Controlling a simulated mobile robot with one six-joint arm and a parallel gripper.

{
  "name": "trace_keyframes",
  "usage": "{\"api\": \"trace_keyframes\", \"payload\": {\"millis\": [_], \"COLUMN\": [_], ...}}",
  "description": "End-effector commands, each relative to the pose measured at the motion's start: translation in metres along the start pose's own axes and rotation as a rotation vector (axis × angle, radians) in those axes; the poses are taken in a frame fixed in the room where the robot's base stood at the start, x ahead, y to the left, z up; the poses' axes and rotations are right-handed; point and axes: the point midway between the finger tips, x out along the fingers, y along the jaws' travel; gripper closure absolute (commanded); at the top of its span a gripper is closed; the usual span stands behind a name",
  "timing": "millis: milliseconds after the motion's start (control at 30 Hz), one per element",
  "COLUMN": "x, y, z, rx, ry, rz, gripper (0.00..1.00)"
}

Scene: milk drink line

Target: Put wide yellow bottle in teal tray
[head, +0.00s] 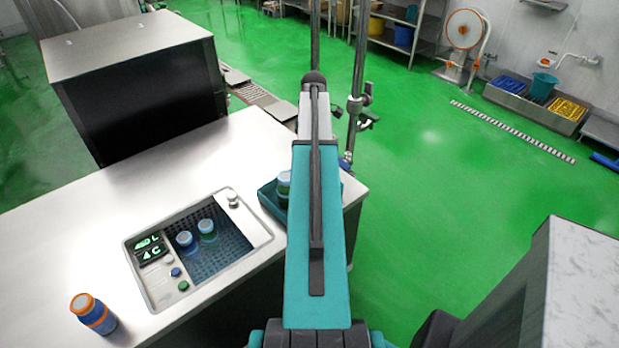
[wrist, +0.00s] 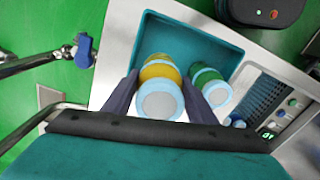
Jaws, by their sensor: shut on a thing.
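The wide yellow bottle (wrist: 160,72), with a pale blue-rimmed white end, is between the two dark fingers of my gripper (wrist: 160,92) in the wrist view. The gripper is shut on it. Behind the bottle is the teal tray (wrist: 185,36); the bottle overlaps it in the picture, and I cannot tell whether it touches the tray floor. A green bottle (wrist: 206,80) with a pale cap stands in the tray, close beside the right finger. In the head view the tray (head: 268,199) is partly behind my arm, which hides the gripper and yellow bottle.
A recessed bath (head: 225,255) with a control panel holds two blue-capped bottles (head: 196,235). A metal post with clamps (head: 355,115) rises near the counter's right end. The counter's left is mostly clear.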

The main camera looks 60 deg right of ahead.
Motion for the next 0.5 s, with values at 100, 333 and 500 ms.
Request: {"api": "trace_keyframes", "payload": {"millis": [100, 333, 500], "x": [0.013, 0.039, 0.049], "y": [0.000, 0.000, 0.001], "z": [0.001, 0.001, 0.001], "rx": [0.001, 0.001, 0.002], "ry": [-0.001, 0.000, 0.001], "rz": [-0.001, 0.000, 0.001], "gripper": [0.83, 0.83, 0.83]}}
